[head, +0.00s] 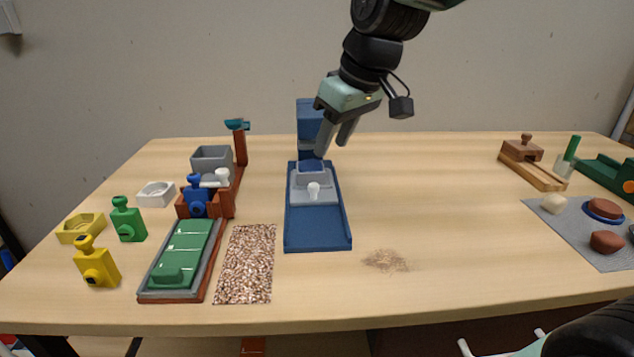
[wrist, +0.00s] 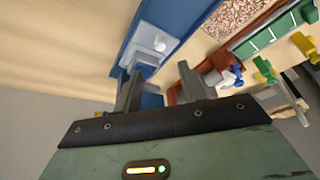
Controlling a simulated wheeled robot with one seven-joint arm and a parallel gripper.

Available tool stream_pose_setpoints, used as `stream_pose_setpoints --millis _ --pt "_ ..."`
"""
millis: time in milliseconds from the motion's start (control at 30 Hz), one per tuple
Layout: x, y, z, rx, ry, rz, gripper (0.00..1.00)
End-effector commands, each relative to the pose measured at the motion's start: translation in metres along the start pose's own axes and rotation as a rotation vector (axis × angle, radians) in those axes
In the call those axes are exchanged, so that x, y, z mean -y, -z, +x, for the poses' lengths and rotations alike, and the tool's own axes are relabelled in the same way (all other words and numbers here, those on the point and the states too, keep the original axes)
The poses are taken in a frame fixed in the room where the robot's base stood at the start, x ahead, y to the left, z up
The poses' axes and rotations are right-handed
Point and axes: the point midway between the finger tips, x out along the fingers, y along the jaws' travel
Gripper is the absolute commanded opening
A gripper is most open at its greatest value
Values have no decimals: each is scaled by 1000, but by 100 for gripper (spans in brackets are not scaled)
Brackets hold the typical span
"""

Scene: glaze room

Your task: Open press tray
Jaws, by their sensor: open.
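The blue press (head: 318,236) stands in the middle of the table, with a long low bed and an upright block (head: 308,115) at its back. A grey press tray (head: 300,194) with a white knob (head: 313,191) sits on the bed, close to the upright. The tray also shows in the wrist view (wrist: 150,33), with its knob (wrist: 160,44). My gripper (head: 331,149) is open and empty above the back of the press, in front of the upright. Its fingers (wrist: 157,76) are apart from the knob and partly hide the press's back end.
Left of the press are a speckled mat (head: 247,264), a green slab in a tray (head: 180,258), a brown rack (head: 222,205) and green (head: 127,220) and yellow (head: 96,265) tools. A crumb patch (head: 386,260) lies right of the press. The table between press and grey mat (head: 575,228) is mostly clear.

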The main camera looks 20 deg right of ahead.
Motion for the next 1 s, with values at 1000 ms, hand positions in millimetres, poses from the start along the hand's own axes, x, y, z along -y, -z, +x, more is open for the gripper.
stream_pose_setpoints --millis 1000 --pt "0 0 103 0 0 0 24"
